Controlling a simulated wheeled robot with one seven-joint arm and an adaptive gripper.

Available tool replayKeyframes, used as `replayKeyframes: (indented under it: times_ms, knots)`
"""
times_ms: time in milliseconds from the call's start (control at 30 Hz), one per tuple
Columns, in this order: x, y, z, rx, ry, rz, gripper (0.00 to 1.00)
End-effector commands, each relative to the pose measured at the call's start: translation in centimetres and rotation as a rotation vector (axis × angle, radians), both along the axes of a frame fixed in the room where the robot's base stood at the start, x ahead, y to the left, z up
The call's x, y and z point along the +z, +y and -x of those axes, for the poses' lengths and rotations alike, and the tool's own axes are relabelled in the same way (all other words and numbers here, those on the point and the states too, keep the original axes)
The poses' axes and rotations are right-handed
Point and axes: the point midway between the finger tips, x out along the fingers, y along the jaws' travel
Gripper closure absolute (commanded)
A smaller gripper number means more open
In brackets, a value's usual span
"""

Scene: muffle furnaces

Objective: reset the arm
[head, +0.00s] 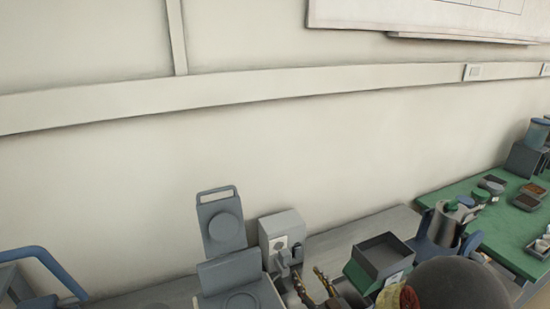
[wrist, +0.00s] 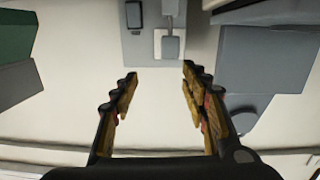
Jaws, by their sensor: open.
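My gripper (wrist: 158,76) is in the wrist view, its two dark fingers with worn yellow-brown pads spread apart and nothing between them. In the head view my gripper (head: 308,272) shows low in the picture, in front of a small light grey box unit (head: 282,228) and left of a dark open-topped box (head: 384,256). In the wrist view a grey panel with a pale switch or lever (wrist: 170,45) lies beyond the fingertips. I cannot tell whether the gripper touches anything.
A grey device with a raised lid (head: 222,225) stands left of the box unit. A green-topped table (head: 510,222) with small trays and containers is at the right. A metal jug (head: 446,224) stands near its edge. A blue rail (head: 50,262) is at lower left.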

Motion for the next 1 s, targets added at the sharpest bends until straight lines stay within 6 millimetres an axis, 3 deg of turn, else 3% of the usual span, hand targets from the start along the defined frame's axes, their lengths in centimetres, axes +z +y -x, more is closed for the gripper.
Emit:
replayKeyframes:
  times_ms: [33,200,367,467,567,767,1000]
  knots:
    - [1.4,-0.5,-0.7,-0.018,0.016,0.026,0.55]
    - [4.5,-2.9,-1.7,-0.104,0.139,0.117,0.55]
    - [7.7,-5.2,-0.6,-0.187,0.262,0.173,0.55]
    - [9.6,-6.5,1.1,-0.236,0.344,0.195,0.55]
    - [11.4,-7.6,3.4,-0.278,0.427,0.207,0.55]
    - [14.5,-8.9,9.9,-0.343,0.599,0.204,0.55]
    - [17.0,-8.8,20.2,-0.37,0.812,0.172,0.55]
